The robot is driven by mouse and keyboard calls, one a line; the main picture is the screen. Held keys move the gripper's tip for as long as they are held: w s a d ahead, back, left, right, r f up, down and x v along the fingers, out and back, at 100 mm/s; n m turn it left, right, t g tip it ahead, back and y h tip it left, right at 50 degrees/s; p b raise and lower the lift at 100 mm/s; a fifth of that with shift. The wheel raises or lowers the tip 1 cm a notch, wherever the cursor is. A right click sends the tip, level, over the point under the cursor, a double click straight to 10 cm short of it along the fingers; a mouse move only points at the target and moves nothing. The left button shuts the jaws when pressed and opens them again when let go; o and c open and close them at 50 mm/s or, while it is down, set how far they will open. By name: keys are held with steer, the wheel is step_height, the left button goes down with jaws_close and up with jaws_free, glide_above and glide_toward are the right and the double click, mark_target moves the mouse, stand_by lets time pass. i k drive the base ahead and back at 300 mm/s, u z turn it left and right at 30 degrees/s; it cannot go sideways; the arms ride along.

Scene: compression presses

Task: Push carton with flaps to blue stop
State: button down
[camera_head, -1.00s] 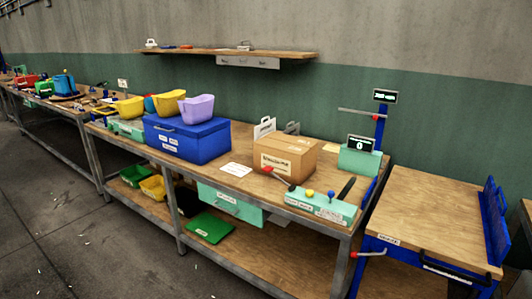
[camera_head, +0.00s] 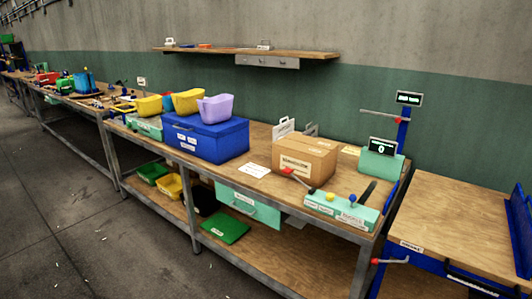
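A brown cardboard carton (camera_head: 308,161) with a label on its front stands on the long wooden workbench (camera_head: 262,158), towards its right end. Its top looks closed; I cannot make out raised flaps. A blue upright plate (camera_head: 521,220) stands at the far right edge of the lower side table (camera_head: 455,225), partly cut off by the picture's edge. I cannot tell for sure that it is the blue stop. My gripper is not in view.
A mint control box (camera_head: 340,208) with knobs and levers lies in front of the carton. A mint display unit (camera_head: 380,160) and blue post (camera_head: 402,130) stand to its right. A blue chest (camera_head: 207,140) carrying bins stands left. The side table's top is clear.

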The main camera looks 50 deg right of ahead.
mark_target(314, 171)
steer(key=i, duration=0.9)
steer(key=z, duration=0.05)
